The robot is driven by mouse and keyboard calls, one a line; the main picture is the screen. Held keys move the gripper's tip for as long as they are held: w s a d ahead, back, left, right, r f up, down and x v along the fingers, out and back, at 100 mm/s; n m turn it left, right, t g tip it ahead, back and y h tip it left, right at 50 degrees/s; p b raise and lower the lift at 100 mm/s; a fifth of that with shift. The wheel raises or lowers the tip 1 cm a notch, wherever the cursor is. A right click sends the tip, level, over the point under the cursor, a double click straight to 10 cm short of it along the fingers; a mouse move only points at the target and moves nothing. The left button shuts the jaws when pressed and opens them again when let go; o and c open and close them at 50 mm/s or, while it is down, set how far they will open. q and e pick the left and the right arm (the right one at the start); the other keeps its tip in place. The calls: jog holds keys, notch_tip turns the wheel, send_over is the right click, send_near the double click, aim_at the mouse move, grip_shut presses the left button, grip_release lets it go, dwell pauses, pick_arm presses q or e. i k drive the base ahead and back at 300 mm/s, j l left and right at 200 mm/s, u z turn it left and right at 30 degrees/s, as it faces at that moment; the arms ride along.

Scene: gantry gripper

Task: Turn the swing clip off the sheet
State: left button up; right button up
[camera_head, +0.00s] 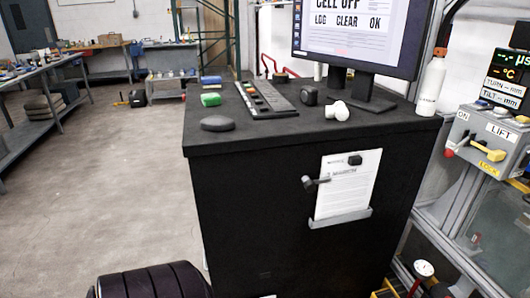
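A white printed sheet (349,190) stands upright against the front face of the black cabinet (260,215). Its lower edge sits at a grey ledge (341,218). A small dark swing clip (309,183) is at the sheet's left edge, with its short arm reaching right over the paper. A second small black piece (355,160) lies over the sheet near its top. Neither of my grippers is in view, so where they are relative to the clip cannot be seen.
A lift control box (487,139) stands at right. Open floor (110,190) lies to the left.

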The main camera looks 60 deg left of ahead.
aim_at(310, 186)
jog(key=k+u, duration=0.1)
jog(key=u, duration=1.3)
